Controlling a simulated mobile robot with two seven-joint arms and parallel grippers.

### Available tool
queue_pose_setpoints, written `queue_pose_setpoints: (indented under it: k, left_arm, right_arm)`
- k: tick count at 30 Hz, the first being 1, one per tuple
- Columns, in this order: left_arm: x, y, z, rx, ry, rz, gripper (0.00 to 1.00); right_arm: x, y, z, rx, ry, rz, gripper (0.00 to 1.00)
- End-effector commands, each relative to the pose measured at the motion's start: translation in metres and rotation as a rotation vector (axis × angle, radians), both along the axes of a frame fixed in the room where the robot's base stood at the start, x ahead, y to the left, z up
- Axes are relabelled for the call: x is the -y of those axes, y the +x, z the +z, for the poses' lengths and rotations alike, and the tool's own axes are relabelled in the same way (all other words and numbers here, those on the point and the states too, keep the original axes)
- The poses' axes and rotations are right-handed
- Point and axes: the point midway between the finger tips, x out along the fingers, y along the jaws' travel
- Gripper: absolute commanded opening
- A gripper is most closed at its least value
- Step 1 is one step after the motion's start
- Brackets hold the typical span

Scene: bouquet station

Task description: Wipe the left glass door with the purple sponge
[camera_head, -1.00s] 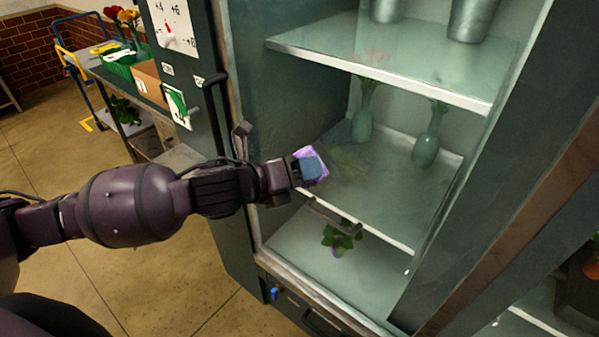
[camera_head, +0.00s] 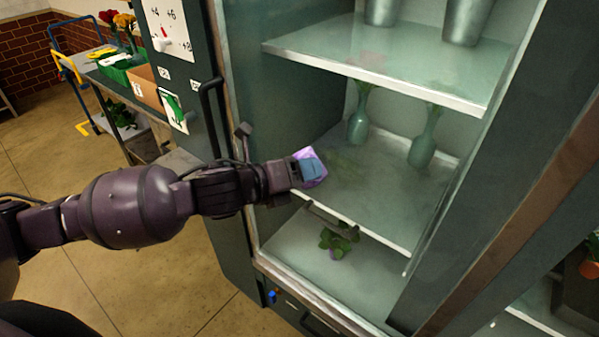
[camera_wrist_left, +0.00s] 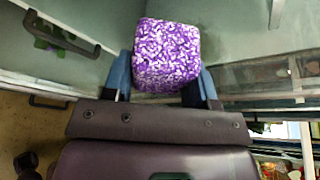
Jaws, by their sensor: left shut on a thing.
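My left gripper (camera_head: 311,169) is shut on the purple sponge, which has a white-speckled face in the left wrist view (camera_wrist_left: 167,55). In the head view, the blue fingers cover most of the sponge, and only its purple edges show. The sponge is at the left glass door (camera_head: 300,105) of the cooler; whether it touches the pane I cannot tell. A faint greenish smear (camera_head: 346,163) shows just right of the sponge. A faint reddish smudge (camera_head: 367,58) shows higher up. My right gripper is out of view.
Behind the glass are shelves (camera_head: 390,78) with green vases (camera_head: 422,140), metal buckets (camera_head: 468,22) and a leafy plant (camera_head: 337,242). A bar handle (camera_head: 332,220) is below my gripper. A thick door frame (camera_head: 505,170) stands to the right.

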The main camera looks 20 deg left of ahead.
Motion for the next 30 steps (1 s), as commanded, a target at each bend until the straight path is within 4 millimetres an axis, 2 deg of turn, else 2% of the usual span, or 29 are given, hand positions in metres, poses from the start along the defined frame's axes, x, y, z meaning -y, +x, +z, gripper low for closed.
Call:
queue_pose_setpoints:
  k: [22, 30]
  left_arm:
    - [0.004, 0.009, 0.000, 0.000, -0.001, -0.001, 0.34]
    - [0.018, 0.003, 0.002, 0.000, -0.002, -0.002, 0.34]
  right_arm:
    - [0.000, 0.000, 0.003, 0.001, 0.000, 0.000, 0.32]
    - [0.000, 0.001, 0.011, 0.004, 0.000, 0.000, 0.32]
